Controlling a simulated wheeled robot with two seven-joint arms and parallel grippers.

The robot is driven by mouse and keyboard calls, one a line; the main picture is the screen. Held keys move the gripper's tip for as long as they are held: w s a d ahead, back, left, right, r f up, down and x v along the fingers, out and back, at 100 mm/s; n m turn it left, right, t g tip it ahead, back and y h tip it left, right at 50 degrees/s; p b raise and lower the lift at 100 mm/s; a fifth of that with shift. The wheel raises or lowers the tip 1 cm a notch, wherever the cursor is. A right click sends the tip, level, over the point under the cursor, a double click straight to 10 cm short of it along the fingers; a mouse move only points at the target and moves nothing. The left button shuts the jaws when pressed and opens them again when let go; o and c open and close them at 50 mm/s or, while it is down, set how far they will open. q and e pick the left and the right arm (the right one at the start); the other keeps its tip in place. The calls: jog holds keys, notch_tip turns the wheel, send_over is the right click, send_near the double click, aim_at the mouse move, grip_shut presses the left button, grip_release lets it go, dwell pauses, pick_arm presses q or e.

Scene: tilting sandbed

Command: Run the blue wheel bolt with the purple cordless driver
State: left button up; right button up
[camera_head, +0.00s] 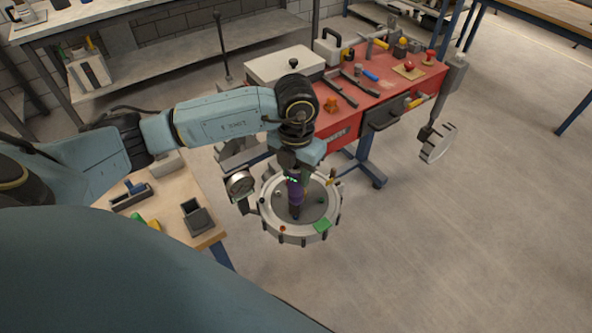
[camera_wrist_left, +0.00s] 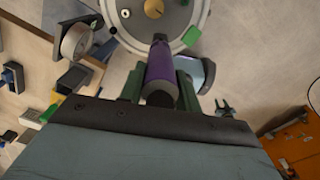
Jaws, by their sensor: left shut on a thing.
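My left gripper (camera_head: 293,175) is shut on the purple cordless driver (camera_head: 295,191) and points down over a round grey wheel-like fixture (camera_head: 272,232). In the left wrist view the purple driver body (camera_wrist_left: 161,84) sits between the fingers of my left gripper (camera_wrist_left: 160,92). Its dark nose reaches the near rim of the round fixture (camera_wrist_left: 126,32). I cannot tell whether the nose touches a bolt. Small coloured marks and fittings sit around the fixture. I cannot pick out the blue wheel bolt; the driver and gripper hide part of the face. My right gripper is not in view.
A round gauge (camera_head: 240,185) stands at the fixture's left. A wooden table (camera_head: 178,221) with small holders is on the left. A red workbench (camera_head: 388,91) with tools is behind. A grey post with a disc (camera_head: 438,142) stands at right. The right floor is clear.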

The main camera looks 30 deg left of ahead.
pick_arm(q)
jog(key=shift+f, duration=0.1)
dwell(0.3)
jog(key=shift+r+p, duration=2.1)
jog(key=shift+r, duration=1.05)
jog(key=shift+a+f, duration=0.1)
